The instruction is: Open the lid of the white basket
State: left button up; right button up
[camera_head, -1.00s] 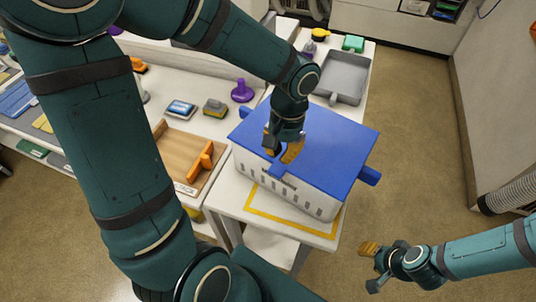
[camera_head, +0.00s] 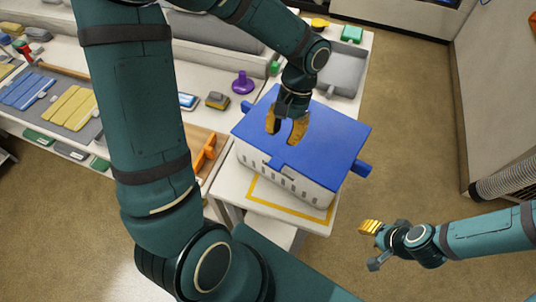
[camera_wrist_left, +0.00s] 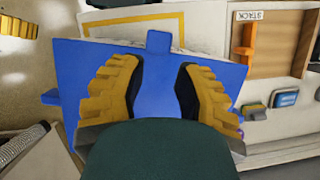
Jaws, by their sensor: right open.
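The white basket (camera_head: 287,183) with slotted sides stands on the white table inside a yellow outline. Its blue lid (camera_head: 325,140) lies shut on top, with a tab on the front edge and a lug at each side. My left gripper (camera_head: 286,132) is over the lid, fingers pointing down and apart with nothing between them. The left wrist view shows the lid (camera_wrist_left: 155,95) beneath the open yellow fingers and the front tab (camera_wrist_left: 159,41) beyond them. I cannot tell whether the fingertips touch the lid. My right gripper (camera_head: 372,243) is open and empty, over the floor at the right.
A grey tray (camera_head: 343,72) stands behind the basket. A wooden tray with an orange handle (camera_head: 205,153) is left of it. A purple knobbed object (camera_head: 242,83) and a brush (camera_head: 217,100) lie on the left counter.

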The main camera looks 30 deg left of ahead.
pick_arm(q)
jog(key=o, duration=0.6)
jog(key=shift+o, duration=0.2)
jog(key=p+v, duration=0.2)
jog(key=v, duration=0.4)
jog(key=shift+p, duration=0.3)
dwell(0.6)
